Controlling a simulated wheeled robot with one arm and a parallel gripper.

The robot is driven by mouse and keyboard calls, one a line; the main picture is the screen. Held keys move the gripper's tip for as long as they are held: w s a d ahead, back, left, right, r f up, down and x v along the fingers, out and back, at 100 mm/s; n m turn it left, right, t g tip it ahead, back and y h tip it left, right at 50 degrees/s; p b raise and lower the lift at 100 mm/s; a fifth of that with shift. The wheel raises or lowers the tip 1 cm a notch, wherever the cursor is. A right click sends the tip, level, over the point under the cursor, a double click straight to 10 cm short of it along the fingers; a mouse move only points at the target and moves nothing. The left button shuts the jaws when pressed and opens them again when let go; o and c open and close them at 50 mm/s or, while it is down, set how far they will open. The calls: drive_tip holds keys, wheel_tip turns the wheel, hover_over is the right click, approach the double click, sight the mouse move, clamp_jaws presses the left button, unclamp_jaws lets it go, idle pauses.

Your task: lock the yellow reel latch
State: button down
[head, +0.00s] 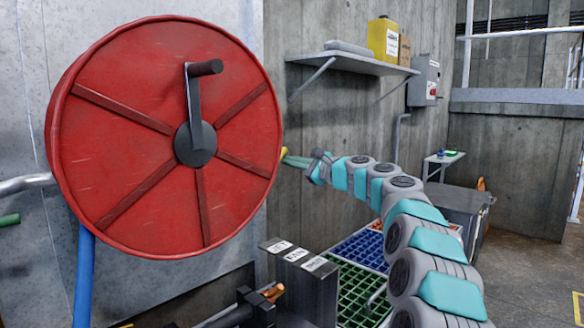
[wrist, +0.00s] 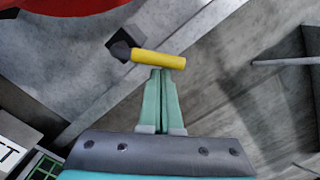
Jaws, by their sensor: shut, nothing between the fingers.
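The yellow latch (wrist: 158,59) is a short yellow bar on a dark block (wrist: 123,44) in the wrist view. It lies nearly level, tilted slightly down to the right. My gripper (wrist: 160,74) is shut and empty, with its pale green fingertips right at the bar's lower edge. I cannot tell whether they touch it. In the head view a small yellow end of the latch (head: 284,152) shows at the right rim of the large red reel (head: 120,110). My gripper (head: 293,160) is beside it there, small and partly unclear. The reel hides the rest of the latch.
The reel has a black crank handle (head: 205,68). A shelf (head: 350,64) with a yellow jug (head: 382,40) is on the concrete wall above my arm. Green (head: 352,290) and blue (head: 362,248) grid crates stand below. Labelled dark panels (head: 300,285) stand below the reel's right side.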

sight(282, 151)
drive_tip(key=n, duration=0.1)
drive_tip(key=r+n+b, duration=0.1)
drive_tip(key=n, duration=0.1)
drive_tip(key=s+a+r+n, duration=0.1)
drive_tip(key=shift+n, duration=0.4)
drive_tip(key=shift+s+a+r+n+b, duration=0.25)
drive_tip(key=shift+n+b, duration=0.2)
drive_tip(key=shift+n, duration=0.35)
drive_tip(key=shift+s+a+r+n+b, duration=0.2)
drive_tip(key=shift+s+n+b, duration=0.2)
drive_tip(key=shift+n, duration=0.4)
drive_tip(key=shift+s+a+r+n+b, duration=0.25)
drive_tip(key=shift+n+b, duration=0.2)
drive_tip(key=shift+n, duration=0.35)
